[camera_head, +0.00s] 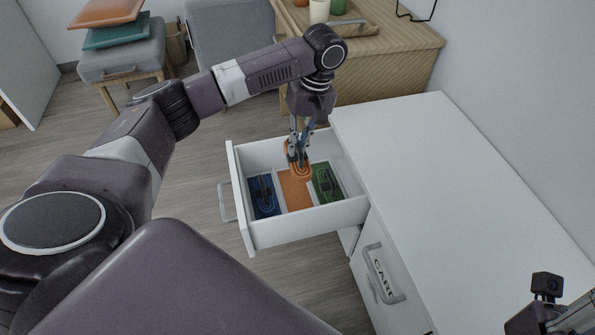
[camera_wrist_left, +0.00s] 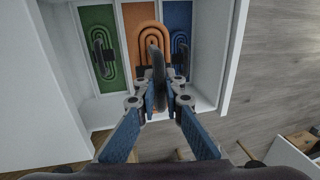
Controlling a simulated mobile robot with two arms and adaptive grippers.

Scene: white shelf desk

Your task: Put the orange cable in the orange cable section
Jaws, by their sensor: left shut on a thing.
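My left gripper (camera_head: 299,142) is shut on the orange cable (camera_head: 299,170), a coiled orange loop held over the open drawer. The orange section (camera_head: 297,195) lies in the middle of the drawer, and the cable hangs above its far end. In the left wrist view the orange cable (camera_wrist_left: 150,40) shows over the orange section (camera_wrist_left: 136,12), between the blue and green sections. I cannot tell whether the cable touches the section floor. My right gripper (camera_head: 565,318) shows only partly at the lower right corner; its fingers are not clear.
The white drawer (camera_head: 310,224) stands open from the desk (camera_head: 460,190). The blue section (camera_head: 263,196) holds a blue cable, and the green section (camera_head: 328,182) holds a green cable. The desk top is clear. Low drawer walls surround the sections.

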